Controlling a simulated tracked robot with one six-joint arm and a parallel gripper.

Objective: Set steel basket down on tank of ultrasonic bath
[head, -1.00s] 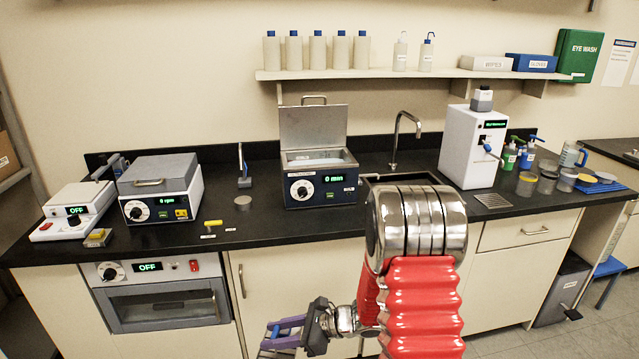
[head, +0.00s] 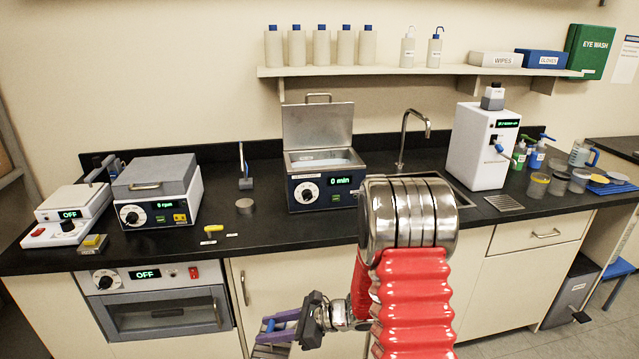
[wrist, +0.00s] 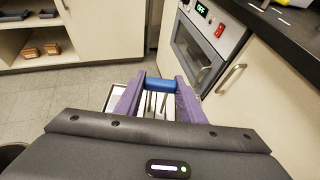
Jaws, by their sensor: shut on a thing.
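The ultrasonic bath (head: 322,192) stands on the black counter near the middle, its lid (head: 317,127) raised upright and its display reading 0 min. Its open metal tank (head: 325,166) faces up, with nothing across its rim. My gripper (head: 270,328) is low in front of the cabinets, below counter height and left of the bath. In the wrist view, its purple fingers (wrist: 158,98) are shut on the blue grip of the steel basket (wrist: 160,86). Thin metal bars show beneath the grip. Most of the basket is hidden by my gripper or cut off.
A centrifuge-like box (head: 155,190) stands left of the bath. A tap (head: 408,140) and sink are to its right, then a white dispenser (head: 480,145). The counter's front edge (head: 290,240) lies between my gripper and the bath. A shelf (head: 420,71) runs above.

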